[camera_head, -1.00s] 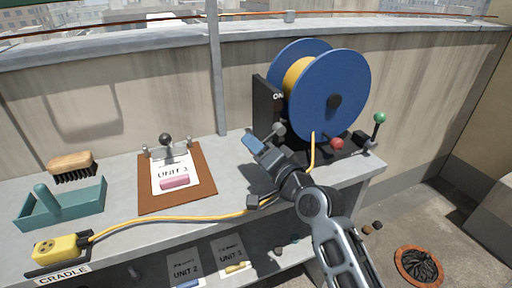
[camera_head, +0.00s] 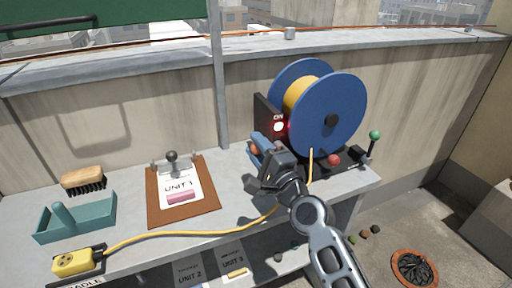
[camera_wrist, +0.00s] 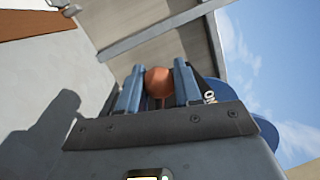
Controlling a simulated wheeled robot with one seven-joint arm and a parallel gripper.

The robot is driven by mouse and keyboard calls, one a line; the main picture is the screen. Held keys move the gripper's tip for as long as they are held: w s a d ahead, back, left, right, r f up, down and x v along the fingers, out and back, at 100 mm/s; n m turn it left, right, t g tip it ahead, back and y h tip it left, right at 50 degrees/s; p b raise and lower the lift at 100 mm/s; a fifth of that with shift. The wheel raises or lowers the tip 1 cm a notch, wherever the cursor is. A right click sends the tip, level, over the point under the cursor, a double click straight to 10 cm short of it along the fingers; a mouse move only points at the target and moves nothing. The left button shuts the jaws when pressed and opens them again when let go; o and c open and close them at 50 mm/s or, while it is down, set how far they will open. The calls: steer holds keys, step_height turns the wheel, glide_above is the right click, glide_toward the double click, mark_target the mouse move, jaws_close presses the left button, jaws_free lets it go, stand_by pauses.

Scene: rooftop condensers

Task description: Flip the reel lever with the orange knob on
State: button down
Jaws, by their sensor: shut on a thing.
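The cable reel (camera_head: 335,112), with blue flanges and yellow cable, stands on a black base at the back of the bench. Its black side post (camera_head: 263,108) carries an ON label, and a round lamp (camera_head: 279,127) under it glows white with a red halo. My gripper (camera_head: 258,146) is beside the post with its blue fingers shut on the orange knob (camera_wrist: 158,82), which sits between both fingertips in the wrist view. In the head view only a small bit of the orange knob (camera_head: 254,149) shows. The lever's shaft is mostly hidden.
A red knob (camera_head: 334,160) and a green-knobbed lever (camera_head: 375,135) stand to the right of my gripper. A clipboard (camera_head: 155,212), teal tray (camera_head: 98,213), brush (camera_head: 83,180) and yellow connector box (camera_head: 73,262) lie left. The yellow cable crosses the bench front.

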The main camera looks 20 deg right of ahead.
steer(key=shift+d+r+m, duration=0.15)
steer(key=shift+r+m, duration=0.05)
steer(key=shift+m, duration=0.3)
steer(key=c, duration=0.8)
jaws_free()
steer(key=shift+s+d+f, duration=0.1)
steer(key=shift+s+f, duration=0.05)
steer(key=shift+s, duration=0.4)
steer(key=s, duration=0.4)
steer(key=s+b, duration=0.1)
steer(key=s, duration=0.1)
steer(key=shift+s+d+f, duration=0.3)
steer(key=shift+d+f, duration=0.1)
